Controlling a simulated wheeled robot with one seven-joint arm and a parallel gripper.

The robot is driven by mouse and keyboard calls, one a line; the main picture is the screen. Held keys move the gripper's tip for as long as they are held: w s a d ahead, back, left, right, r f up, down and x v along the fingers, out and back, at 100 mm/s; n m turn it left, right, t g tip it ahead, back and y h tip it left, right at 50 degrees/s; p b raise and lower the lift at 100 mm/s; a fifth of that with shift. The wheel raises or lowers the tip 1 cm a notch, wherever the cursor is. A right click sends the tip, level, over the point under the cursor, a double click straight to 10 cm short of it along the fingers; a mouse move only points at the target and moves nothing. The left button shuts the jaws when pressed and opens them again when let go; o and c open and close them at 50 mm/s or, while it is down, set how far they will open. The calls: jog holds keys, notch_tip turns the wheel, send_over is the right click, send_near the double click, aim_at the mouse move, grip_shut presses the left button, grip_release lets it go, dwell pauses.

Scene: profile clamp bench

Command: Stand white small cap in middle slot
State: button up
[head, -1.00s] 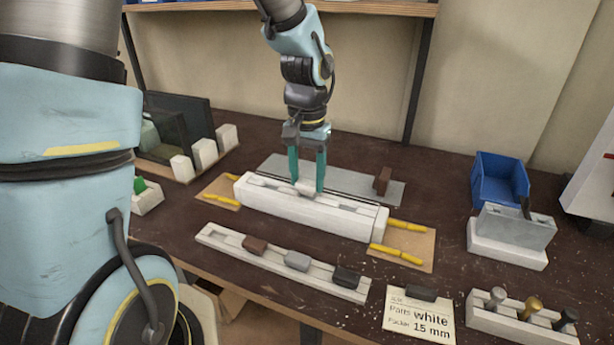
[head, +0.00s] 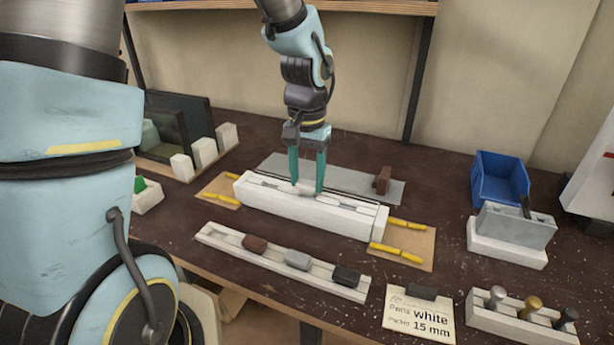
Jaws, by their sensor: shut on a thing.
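My gripper (head: 307,190) points straight down over the middle of the long white slotted block (head: 310,214). Its teal fingers are shut on the white small cap (head: 306,188), which shows as a small pale piece low between the fingertips. The cap is at the block's top, at its middle slot. The fingers hide part of it, and I cannot tell how deep it sits.
A front rail (head: 218,236) holds brown, grey and black caps. Yellow-handled clamps (head: 405,225) flank the block. A grey plate (head: 350,178) with a brown piece lies behind. A blue bin (head: 500,180), grey block (head: 515,228) and card (head: 418,316) are right.

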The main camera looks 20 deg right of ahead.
jog(key=shift+f, duration=0.45)
jog(key=o, duration=1.4)
jog(key=shift+c, duration=0.2)
jog(key=shift+r+p, duration=3.3)
jog(key=shift+r, duration=0.75)
jog(key=w+a+r+n+t, duration=0.1)
jog(key=a+n, duration=0.6)
jog(key=a, duration=1.8)
jog(key=shift+a+r+t, duration=0.15)
jog(key=shift+r+t, duration=0.15)
jog(key=shift+r, duration=0.45)
